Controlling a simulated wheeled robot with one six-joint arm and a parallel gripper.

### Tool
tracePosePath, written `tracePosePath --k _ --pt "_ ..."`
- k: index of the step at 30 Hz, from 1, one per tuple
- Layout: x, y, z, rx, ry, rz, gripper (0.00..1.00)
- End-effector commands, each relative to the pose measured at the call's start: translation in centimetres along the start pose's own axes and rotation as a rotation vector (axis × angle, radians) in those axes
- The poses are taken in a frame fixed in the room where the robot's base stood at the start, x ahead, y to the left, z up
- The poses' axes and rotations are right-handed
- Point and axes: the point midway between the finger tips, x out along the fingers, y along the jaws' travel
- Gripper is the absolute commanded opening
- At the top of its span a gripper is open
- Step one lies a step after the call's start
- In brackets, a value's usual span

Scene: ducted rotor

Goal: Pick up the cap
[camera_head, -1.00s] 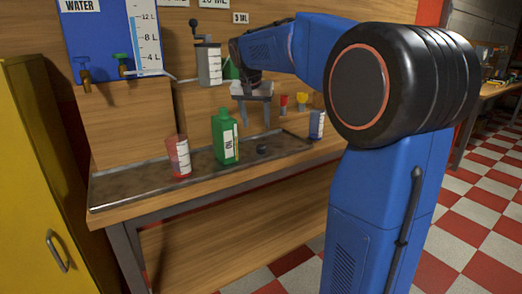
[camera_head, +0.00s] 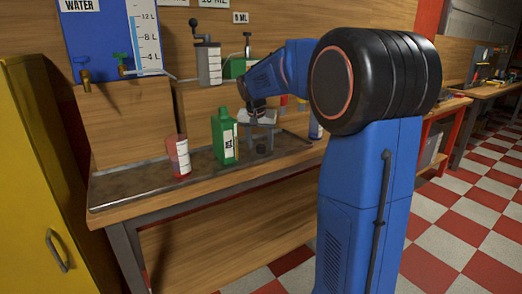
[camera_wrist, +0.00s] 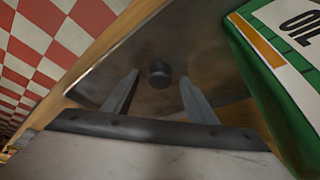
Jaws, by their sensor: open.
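The cap (camera_wrist: 160,74) is a small dark round piece lying on the metal tray (camera_wrist: 205,50). In the head view the cap (camera_head: 264,149) sits on the tray to the right of the green oil bottle (camera_head: 224,138). My gripper (camera_head: 261,146) is just above the cap, pointing down. In the wrist view my gripper (camera_wrist: 158,85) is open and empty, and the cap shows between and a little beyond its two fingers. The green bottle (camera_wrist: 275,90) stands close beside the right finger in that view.
A white-and-blue container (camera_head: 315,127) stands to the right, partly hidden by my arm. A blue water tank (camera_head: 112,42) with taps is behind. The tray's front edge is near the cap.

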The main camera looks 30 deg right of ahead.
Motion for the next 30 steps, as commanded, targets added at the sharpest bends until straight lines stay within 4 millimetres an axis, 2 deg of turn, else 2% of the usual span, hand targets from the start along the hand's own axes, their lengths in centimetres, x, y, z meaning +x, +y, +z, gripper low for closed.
tracePosePath --k 3,8,13,14,25,30 --pt "0.7 0.0 0.0 0.0 0.0 0.0 0.52" --pt "0.7 0.0 0.0 0.0 0.0 0.0 0.52" --pt "0.6 0.0 0.0 0.0 0.0 0.0 0.14" --pt "0.6 0.0 0.0 0.0 0.0 0.0 0.09" --pt "0.5 0.0 -0.1 0.001 0.001 0.0 0.09" --pt "-1.1 0.0 -0.8 0.002 0.002 -0.001 0.09"
